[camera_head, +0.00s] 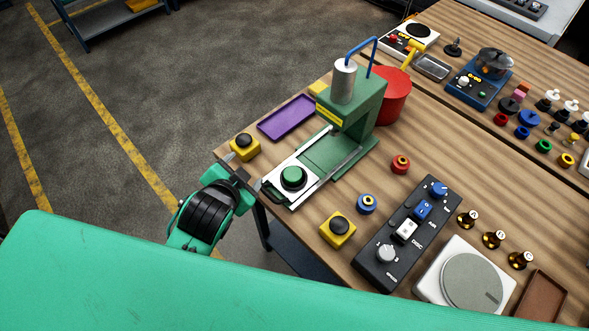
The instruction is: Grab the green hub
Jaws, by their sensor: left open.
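The green hub (293,176) appears as a round green piece in a black ring, on the white slide plate (275,184) of the green press (352,118). Its top is fully visible. My left gripper (245,171) is at the table's left edge, a short way left of the slide plate. Its two fingers are spread apart with nothing between them, and it does not touch the hub. My right gripper does not show.
Yellow boxes with black buttons stand left of the press (244,147) and in front of it (338,231). A purple tray (287,119) lies behind. A black control panel (404,234), a red ring (400,165) and a blue ring (366,204) are to the right.

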